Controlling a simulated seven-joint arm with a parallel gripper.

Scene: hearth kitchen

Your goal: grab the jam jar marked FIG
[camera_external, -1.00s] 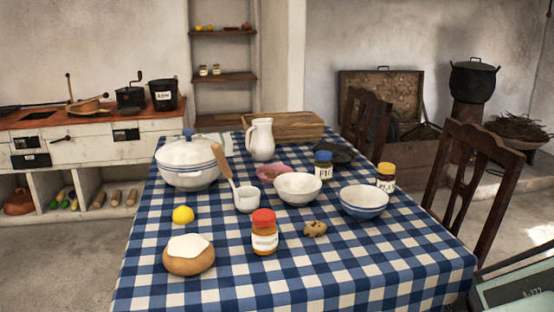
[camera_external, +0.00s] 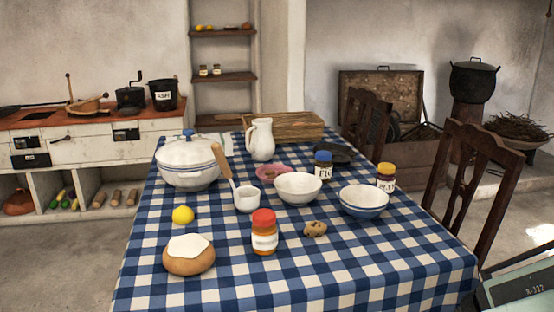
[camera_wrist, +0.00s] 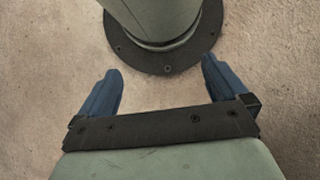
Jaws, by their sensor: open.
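The jam jar marked FIG (camera_external: 323,166) has a blue lid and a white label and stands upright on the checked tablecloth, behind a white bowl. A jar with a yellow lid (camera_external: 385,177) stands to its right, its label partly hidden by the blue-rimmed bowl. A jar with a red lid (camera_external: 264,232) and orange contents stands nearer the front; I cannot read its label. My gripper (camera_wrist: 162,82) shows in the wrist view with its two blue fingers apart and nothing between them. No jar is in the wrist view.
A white bowl (camera_external: 298,187) stands just in front of the FIG jar, and a blue-rimmed bowl (camera_external: 363,201) is to the front right. A dark flat dish (camera_external: 341,154) lies behind it. A tureen (camera_external: 188,162), a small pot (camera_external: 248,198) and a jug (camera_external: 260,139) stand left.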

